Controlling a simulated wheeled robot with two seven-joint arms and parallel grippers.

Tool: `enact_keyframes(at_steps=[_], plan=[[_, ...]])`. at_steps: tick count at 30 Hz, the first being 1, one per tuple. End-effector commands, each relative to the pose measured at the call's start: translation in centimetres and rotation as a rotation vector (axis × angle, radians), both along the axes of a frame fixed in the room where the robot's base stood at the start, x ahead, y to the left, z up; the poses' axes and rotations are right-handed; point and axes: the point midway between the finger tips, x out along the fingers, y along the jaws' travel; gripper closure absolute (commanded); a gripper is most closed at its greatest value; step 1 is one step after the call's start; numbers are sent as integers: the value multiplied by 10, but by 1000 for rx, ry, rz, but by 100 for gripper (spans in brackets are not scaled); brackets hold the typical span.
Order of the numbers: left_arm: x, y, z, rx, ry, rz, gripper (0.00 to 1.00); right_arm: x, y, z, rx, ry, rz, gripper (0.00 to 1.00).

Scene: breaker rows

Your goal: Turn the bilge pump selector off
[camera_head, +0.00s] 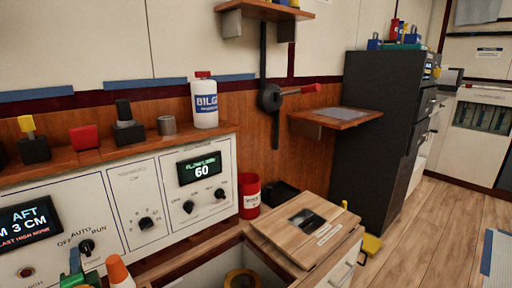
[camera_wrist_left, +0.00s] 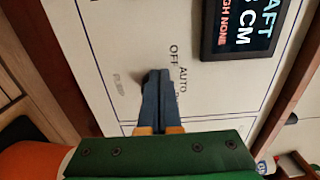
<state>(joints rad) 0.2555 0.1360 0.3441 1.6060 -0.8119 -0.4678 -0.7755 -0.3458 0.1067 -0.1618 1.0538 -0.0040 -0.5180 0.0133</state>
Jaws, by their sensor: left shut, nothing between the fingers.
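The selector (camera_head: 87,246) is a dark knob on the white panel at lower left of the head view, with OFF, AUTO and RUN lettered around it. Which position it points to is too small to tell. My left gripper (camera_head: 75,258) is just left of and below it, its blue fingers near the OFF side. In the left wrist view the shut, empty fingers (camera_wrist_left: 157,88) point at the panel (camera_wrist_left: 105,45), beside the OFF and AUTO lettering, and mostly hide the knob. Whether they touch it I cannot tell. My right gripper is not in view.
The display (camera_head: 30,220) reading AFT is left of the selector. Other knobs (camera_head: 146,223) and a display reading 60 (camera_head: 200,169) are to the right. A ledge above holds a white bottle (camera_head: 204,104) and small items.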

Motion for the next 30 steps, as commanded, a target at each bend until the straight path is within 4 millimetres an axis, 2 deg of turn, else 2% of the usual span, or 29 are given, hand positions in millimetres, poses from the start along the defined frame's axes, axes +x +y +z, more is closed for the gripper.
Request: enact_keyframes(at_steps=[18,30], plan=[[2,-3,-2,0,0,-1,100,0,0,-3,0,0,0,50],[2,-3,-2,0,0,-1,100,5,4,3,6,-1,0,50]])
